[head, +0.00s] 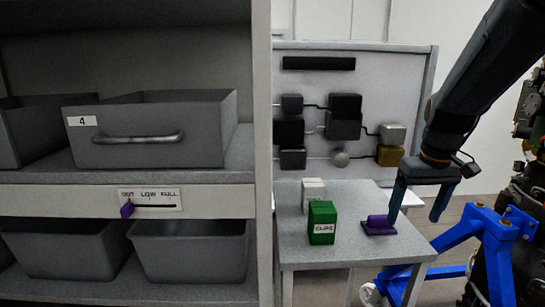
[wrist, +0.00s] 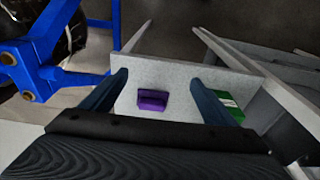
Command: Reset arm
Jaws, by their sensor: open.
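My gripper (head: 420,205) hangs from the arm at the right of the head view, fingers pointing down and spread apart. In the wrist view my gripper (wrist: 166,95) is open, with nothing between its fingers. A purple block with a raised grip (head: 378,225) lies on the grey table (head: 300,250), just left of the gripper in the head view. In the wrist view the purple block (wrist: 152,99) shows below, in the gap between the fingers. A green labelled box (head: 322,223) stands on the table, partly behind the right finger in the wrist view.
A white box (head: 313,195) stands behind the green one. A shelf with grey drawers (head: 150,130) and a purple slider (head: 127,209) fills the left. A panel with dark blocks (head: 345,115) stands behind the table. A blue stand (head: 470,240) is close at right.

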